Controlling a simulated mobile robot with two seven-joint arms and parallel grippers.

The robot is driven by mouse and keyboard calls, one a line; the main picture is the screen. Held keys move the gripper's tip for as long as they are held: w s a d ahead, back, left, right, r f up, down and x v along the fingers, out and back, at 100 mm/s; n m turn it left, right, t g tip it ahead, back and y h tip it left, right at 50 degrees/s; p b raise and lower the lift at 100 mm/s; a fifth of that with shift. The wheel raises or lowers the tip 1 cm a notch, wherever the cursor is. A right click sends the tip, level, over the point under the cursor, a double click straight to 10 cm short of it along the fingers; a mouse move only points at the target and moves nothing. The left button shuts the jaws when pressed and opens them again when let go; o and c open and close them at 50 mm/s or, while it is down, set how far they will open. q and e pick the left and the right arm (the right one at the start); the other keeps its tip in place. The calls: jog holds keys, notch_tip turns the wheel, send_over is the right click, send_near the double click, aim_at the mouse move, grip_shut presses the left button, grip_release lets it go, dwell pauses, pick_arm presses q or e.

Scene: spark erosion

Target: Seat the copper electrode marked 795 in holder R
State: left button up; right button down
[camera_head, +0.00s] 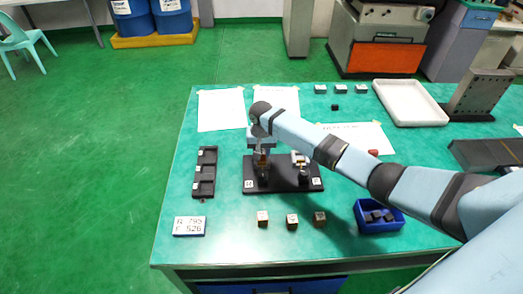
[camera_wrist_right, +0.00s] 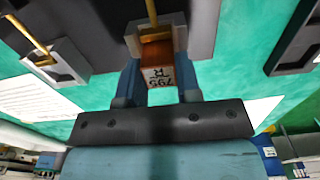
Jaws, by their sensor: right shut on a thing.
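My right gripper (camera_head: 262,168) is over the left holder on the dark base plate (camera_head: 283,186). In the right wrist view its fingers (camera_wrist_right: 160,85) are shut on a copper electrode (camera_wrist_right: 156,54), whose light end label reads 795 and R, upside down. A grey holder (camera_wrist_right: 204,28) shows around or just behind the electrode, with a brass-coloured rod (camera_wrist_right: 152,12) beyond. I cannot tell whether the electrode touches the holder's seat. The second holder (camera_head: 300,160) stands right on the plate; it also shows in the wrist view (camera_wrist_right: 58,65). My left gripper is not in view.
A card (camera_head: 189,226) reads R 795 and F 526. Three small blocks (camera_head: 292,221) stand before the plate. A dark slotted tray (camera_head: 204,176) lies left; a blue bin (camera_head: 365,227) with dark pieces stands right. A white tray (camera_head: 411,103) is at the back right.

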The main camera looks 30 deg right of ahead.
jog(key=c, duration=0.7)
grip_release()
jog(key=shift+c, duration=0.2)
jog(key=shift+f, duration=0.1)
notch_tip(320, 180, up, 14)
